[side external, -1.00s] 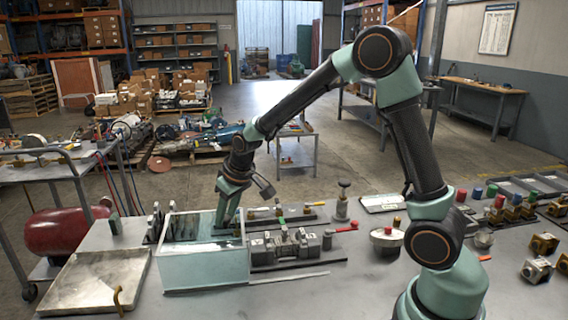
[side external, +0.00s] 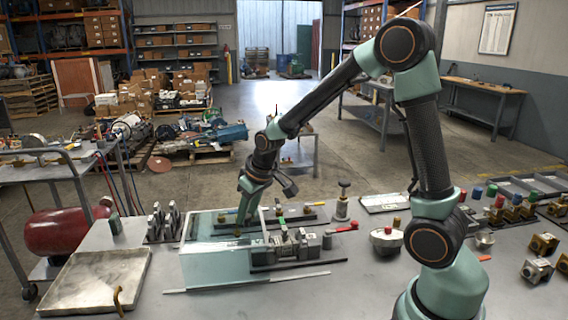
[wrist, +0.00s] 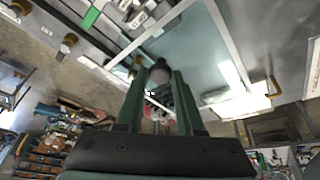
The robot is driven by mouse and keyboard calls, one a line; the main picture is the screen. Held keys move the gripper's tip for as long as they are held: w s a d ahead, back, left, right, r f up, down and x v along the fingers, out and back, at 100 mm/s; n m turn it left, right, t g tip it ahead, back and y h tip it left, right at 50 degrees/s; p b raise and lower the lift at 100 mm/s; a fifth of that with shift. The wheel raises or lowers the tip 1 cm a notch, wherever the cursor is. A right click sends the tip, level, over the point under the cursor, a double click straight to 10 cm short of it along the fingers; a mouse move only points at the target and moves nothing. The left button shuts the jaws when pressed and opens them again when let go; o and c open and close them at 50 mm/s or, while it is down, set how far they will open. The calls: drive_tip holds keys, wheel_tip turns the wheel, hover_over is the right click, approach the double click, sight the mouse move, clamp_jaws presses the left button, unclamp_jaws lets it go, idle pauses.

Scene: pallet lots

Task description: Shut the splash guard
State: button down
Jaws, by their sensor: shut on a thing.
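The splash guard (side external: 212,266) is a clear, pale box of panels with a light frame, standing on the grey bench left of center. Its right end overlaps the left part of a grey vise-like fixture (side external: 300,243) that has a red handle. My gripper (side external: 243,226) reaches down at the guard's upper right part. In the wrist view my gripper is shut on a dark grey rounded knob (wrist: 160,72), beside the guard's clear panel (wrist: 205,48) and pale frame. The knob's base and how it joins the guard are hard to make out.
A thin rail (side external: 302,277) runs along the guard's front foot. A metal tray (side external: 85,285) lies to the left. Several upright grey parts (side external: 163,224) stand behind left of the guard. A round pot (side external: 386,240) stands to the right of the fixture.

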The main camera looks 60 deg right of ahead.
sight(256, 222)
drive_tip(key=shift+s+d, duration=1.05)
drive_tip(key=shift+d, duration=0.15)
drive_tip(key=c, duration=0.5)
unclamp_jaws()
drive_tip(key=shift+c, duration=0.2)
drive_tip(key=v, duration=1.2)
drive_tip(key=shift+a, duration=0.15)
